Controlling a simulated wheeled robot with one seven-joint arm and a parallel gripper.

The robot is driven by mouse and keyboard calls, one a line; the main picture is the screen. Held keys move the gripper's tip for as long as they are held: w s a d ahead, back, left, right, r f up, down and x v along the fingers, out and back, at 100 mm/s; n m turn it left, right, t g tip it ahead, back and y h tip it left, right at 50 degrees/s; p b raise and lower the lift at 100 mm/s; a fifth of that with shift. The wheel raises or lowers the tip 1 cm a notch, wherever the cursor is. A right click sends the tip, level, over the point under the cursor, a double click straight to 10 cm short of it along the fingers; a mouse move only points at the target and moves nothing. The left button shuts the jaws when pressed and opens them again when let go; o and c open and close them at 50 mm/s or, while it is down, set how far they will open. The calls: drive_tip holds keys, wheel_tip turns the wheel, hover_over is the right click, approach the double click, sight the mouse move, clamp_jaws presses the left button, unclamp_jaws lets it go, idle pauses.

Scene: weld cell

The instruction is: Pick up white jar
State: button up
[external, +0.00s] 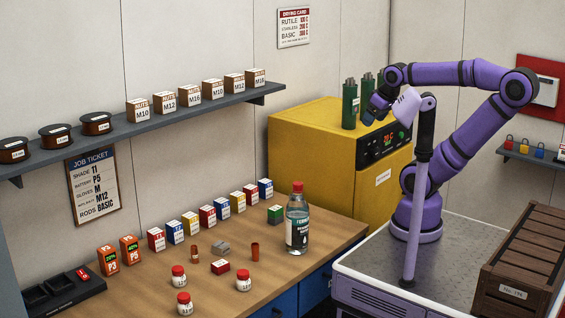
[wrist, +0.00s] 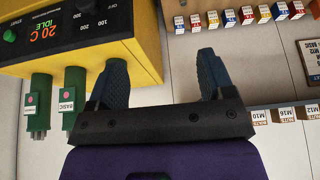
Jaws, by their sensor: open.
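Several small things stand on the wooden bench, among them three white jars with red lids. One white jar (external: 178,281) stands at the front left, a second white jar (external: 184,308) is nearest the lower edge, and a third white jar (external: 243,285) is further right. My gripper (external: 370,112) is high over the yellow oven, far from the jars, beside the green canisters. In the wrist view my gripper (wrist: 160,72) has its two dark fingers wide apart with nothing between them. No jar shows in the wrist view.
A clear bottle (external: 297,226) with a red cap stands at the bench's right. A row of small boxes (external: 206,216) lines the back.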

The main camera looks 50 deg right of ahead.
drive_tip(key=w+a+f+n+g, duration=0.2)
drive_tip(key=w+a+f+n, duration=0.1)
drive_tip(key=w+a+n, duration=1.55)
drive_tip(key=n+g, duration=0.3)
drive_tip(key=n, duration=1.6)
hover_over(243, 272)
drive_tip(key=f, duration=2.4)
drive_tip(key=shift+w+f, duration=0.2)
drive_tip(key=shift+w, duration=0.15)
drive_tip(key=shift+s+a+f, duration=0.2)
drive_tip(key=shift+a+f, duration=0.05)
drive_tip(key=shift+f, duration=0.25)
wheel_tip(243, 272, down, 5)
drive_tip(key=shift+s+d+f, duration=0.1)
drive_tip(key=shift+d+f, duration=0.05)
drive_tip(key=shift+f, duration=1.15)
drive_tip(key=shift+s+d+f, duration=0.1)
drive_tip(key=shift+f, duration=1.2)
drive_tip(key=c, duration=1)
